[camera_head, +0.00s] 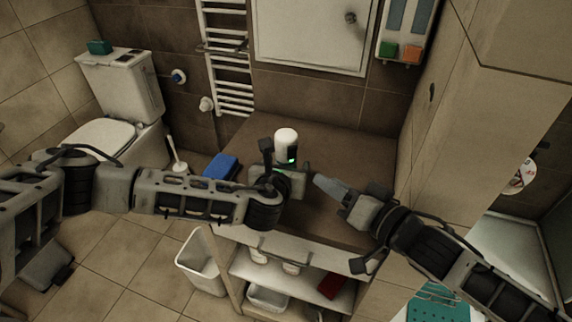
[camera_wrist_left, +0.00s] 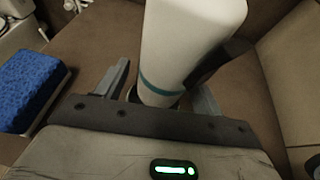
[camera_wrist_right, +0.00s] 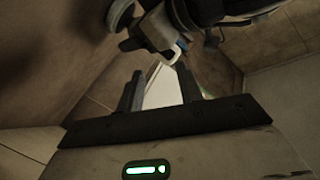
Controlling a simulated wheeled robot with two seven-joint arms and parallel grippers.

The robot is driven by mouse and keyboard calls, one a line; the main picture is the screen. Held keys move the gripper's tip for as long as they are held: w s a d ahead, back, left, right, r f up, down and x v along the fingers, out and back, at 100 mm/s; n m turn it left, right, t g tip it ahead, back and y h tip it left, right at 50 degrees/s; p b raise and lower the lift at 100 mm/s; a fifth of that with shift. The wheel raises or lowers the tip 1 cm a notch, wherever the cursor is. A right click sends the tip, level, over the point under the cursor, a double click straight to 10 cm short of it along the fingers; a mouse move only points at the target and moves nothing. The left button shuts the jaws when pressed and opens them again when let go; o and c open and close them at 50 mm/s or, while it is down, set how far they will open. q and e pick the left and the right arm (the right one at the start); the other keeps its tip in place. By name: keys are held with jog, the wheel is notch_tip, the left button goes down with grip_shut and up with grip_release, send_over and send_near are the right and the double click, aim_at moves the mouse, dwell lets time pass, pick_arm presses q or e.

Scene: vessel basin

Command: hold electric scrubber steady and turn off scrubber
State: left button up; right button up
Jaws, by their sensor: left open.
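The electric scrubber (camera_head: 286,138) stands upright on the brown counter. It is white, and the left wrist view shows its teal ring (camera_wrist_left: 158,83) and a dark part along its right side. My left gripper (camera_wrist_left: 162,88) is open, with one finger on each side of the scrubber's lower part; I cannot tell whether they touch it. My right gripper (camera_head: 326,184) is to the right of the scrubber, apart from it, pointing left. Its fingers (camera_wrist_right: 161,90) are apart, with only a pale background surface between them. No switch on the scrubber can be made out.
A blue sponge (camera_head: 221,167) lies on the counter (camera_head: 345,150) left of the scrubber. The wall (camera_head: 425,120) rises close on the right. Shelves (camera_head: 290,275) with small containers are below the counter's front edge. A white bin (camera_head: 200,262) stands on the floor.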

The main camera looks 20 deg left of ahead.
pick_arm(q)
jog(key=c, duration=1.2)
jog(key=shift+c, duration=0.2)
pick_arm(e)
jog(key=c, duration=0.3)
jog(key=shift+s+a+r, duration=0.1)
jog(key=shift+s+a, duration=0.1)
jog(key=shift+a, duration=0.05)
grip_shut()
jog(key=shift+s+r+m+t+h, duration=0.4)
jog(key=shift+s+r+m+h, duration=0.05)
jog(key=shift+m, duration=1.65)
jog(key=shift+s+r+m+t+h, duration=0.4)
jog(key=shift+s+m+h, duration=0.1)
jog(key=shift+m, duration=1.6)
jog(key=shift+s+r+m+t+h, duration=0.4)
jog(key=shift+s+r+m+h, duration=0.05)
jog(key=shift+m, duration=1.65)
